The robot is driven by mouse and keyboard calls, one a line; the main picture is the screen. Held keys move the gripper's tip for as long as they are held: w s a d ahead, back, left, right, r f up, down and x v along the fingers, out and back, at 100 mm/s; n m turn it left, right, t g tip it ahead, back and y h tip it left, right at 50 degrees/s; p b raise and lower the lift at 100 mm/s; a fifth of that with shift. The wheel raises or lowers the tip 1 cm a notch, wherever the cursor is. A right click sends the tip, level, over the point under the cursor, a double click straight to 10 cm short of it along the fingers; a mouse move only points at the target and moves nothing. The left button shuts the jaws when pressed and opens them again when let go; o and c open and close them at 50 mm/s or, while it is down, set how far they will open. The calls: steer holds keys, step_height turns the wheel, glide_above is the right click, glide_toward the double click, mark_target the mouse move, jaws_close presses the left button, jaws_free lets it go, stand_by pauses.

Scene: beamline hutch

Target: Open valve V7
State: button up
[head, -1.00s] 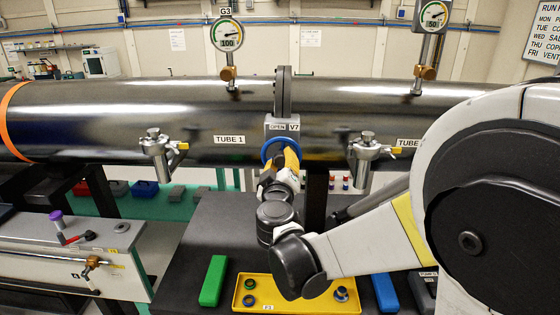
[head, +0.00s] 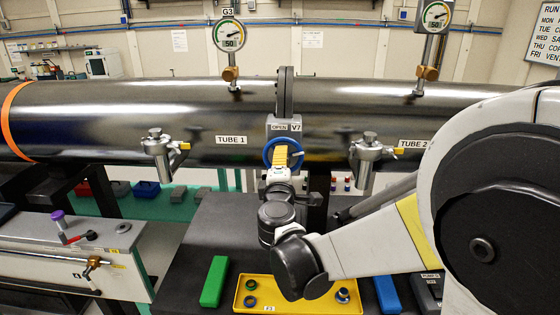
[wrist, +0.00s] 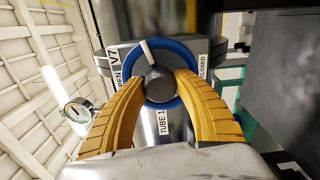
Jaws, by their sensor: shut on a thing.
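Valve V7 sits at the flange between two dark tubes, with its blue handwheel (head: 267,153) facing me. A plate above the wheel (head: 283,126) reads OPEN and V7. In the wrist view the blue wheel (wrist: 181,98) has a dark round hub (wrist: 160,84) and a pale spoke or mark pointing up-left. My gripper (wrist: 161,80) has its two yellow fingers on either side of the hub and is shut on the wheel. My gripper also shows in the head view (head: 281,153), in front of the wheel. A CLOSED label (wrist: 202,65) is partly visible beside the wheel.
Gauge G3 (head: 229,36) and a second gauge (head: 436,17) both read 50. Two smaller fittings (head: 159,151) (head: 367,156) flank the valve. Below, a yellow tray (head: 295,305) with rings, a green block (head: 214,282) and a blue block (head: 386,294) lie on the dark table.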

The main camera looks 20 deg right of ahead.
steer(key=n, duration=1.1)
steer(key=shift+n, duration=1.8)
steer(key=o, duration=1.2)
steer(key=shift+s, duration=0.15)
